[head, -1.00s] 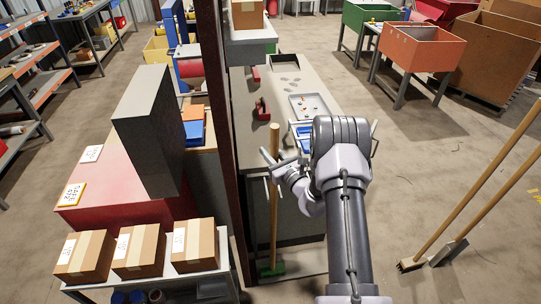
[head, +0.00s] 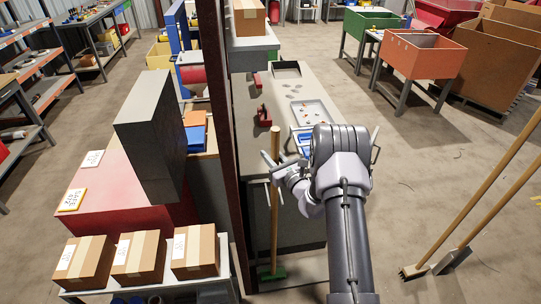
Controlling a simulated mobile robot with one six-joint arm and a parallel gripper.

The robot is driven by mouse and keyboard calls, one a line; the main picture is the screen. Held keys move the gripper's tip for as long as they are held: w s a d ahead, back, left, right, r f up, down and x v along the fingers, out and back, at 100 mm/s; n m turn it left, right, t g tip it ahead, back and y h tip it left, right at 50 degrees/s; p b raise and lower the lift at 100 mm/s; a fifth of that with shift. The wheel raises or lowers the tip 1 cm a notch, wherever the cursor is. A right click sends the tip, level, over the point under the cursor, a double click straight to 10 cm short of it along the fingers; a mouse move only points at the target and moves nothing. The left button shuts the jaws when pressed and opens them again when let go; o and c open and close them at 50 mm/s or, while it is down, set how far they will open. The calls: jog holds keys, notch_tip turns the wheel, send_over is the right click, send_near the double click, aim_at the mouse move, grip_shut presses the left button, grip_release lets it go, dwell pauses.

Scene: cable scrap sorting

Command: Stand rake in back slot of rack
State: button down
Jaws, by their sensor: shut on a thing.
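The rake (head: 275,215) is a long, upright wooden pole with a small green head (head: 272,274) at its lower end, close to the floor. My gripper (head: 274,169) is shut around the upper part of the pole, left of my arm's wrist. The fingers are small and partly hidden by my wrist. I cannot tell whether the green head touches the floor. I cannot make out the rack or its back slot in this view.
A dark red post (head: 222,150) stands close to the left of the pole. A grey workbench (head: 300,85) with a tray lies just beyond it. Cartons (head: 195,250) sit on a shelf at lower left. Two long-handled tools (head: 470,205) slant at right; the floor between them and my arm is clear.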

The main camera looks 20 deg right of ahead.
dwell(0.6)
jog(key=shift+f+b, duration=0.2)
jog(key=shift+b, duration=0.2)
jog(key=c, duration=1.1)
grip_release()
jog(key=o, duration=0.7)
jog(key=shift+f, duration=0.1)
jog(key=shift+s, duration=0.1)
